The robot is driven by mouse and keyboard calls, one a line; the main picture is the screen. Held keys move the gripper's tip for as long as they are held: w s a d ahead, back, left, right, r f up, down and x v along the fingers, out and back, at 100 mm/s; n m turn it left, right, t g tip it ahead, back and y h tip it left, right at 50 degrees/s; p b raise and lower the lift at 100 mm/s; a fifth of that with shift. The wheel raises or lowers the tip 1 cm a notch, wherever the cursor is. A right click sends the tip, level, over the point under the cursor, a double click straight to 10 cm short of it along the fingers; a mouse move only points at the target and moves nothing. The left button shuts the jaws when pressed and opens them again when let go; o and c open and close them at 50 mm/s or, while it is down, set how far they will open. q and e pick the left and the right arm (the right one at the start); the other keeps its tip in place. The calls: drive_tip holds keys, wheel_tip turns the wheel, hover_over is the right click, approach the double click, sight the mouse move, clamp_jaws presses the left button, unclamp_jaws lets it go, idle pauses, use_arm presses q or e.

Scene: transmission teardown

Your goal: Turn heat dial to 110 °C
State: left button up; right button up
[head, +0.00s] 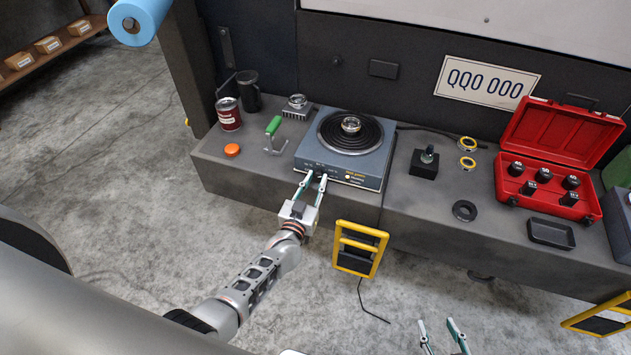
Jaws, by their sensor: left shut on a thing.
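The hot plate (369,168) is a blue-grey box with a black coil on top, standing on the bench. A small metal ring-shaped part (351,124) sits at the middle of the coil. My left gripper (313,179) is at the left part of the hot plate's front panel, shut on the heat dial there. The dial is mostly hidden between the fingers, and its setting cannot be read. My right gripper (441,333) shows only its fingertips at the bottom edge, apart and empty, away from the bench.
On the bench are a green-handled tool (273,126), an orange button (232,150), a red can (228,114), a black block (425,162), a black ring (464,210), a black tray (551,233) and an open red case (548,186). A yellow frame (360,249) stands before the bench.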

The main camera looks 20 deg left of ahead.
use_arm(q)
drive_tip(key=o, duration=1.1)
drive_tip(key=s, duration=1.2)
drive_tip(key=shift+a, duration=0.2)
drive_tip(key=s+f+m+g+h, duration=0.1)
drive_tip(key=s+f+m+g, duration=0.1)
drive_tip(key=s, duration=0.7)
drive_tip(key=s+f+m+g+h, duration=0.1)
drive_tip(key=s+g, duration=0.4)
drive_tip(key=s, duration=0.5)
drive_tip(key=shift+s+f+m, duration=0.3)
drive_tip(key=shift+f+m, duration=0.2)
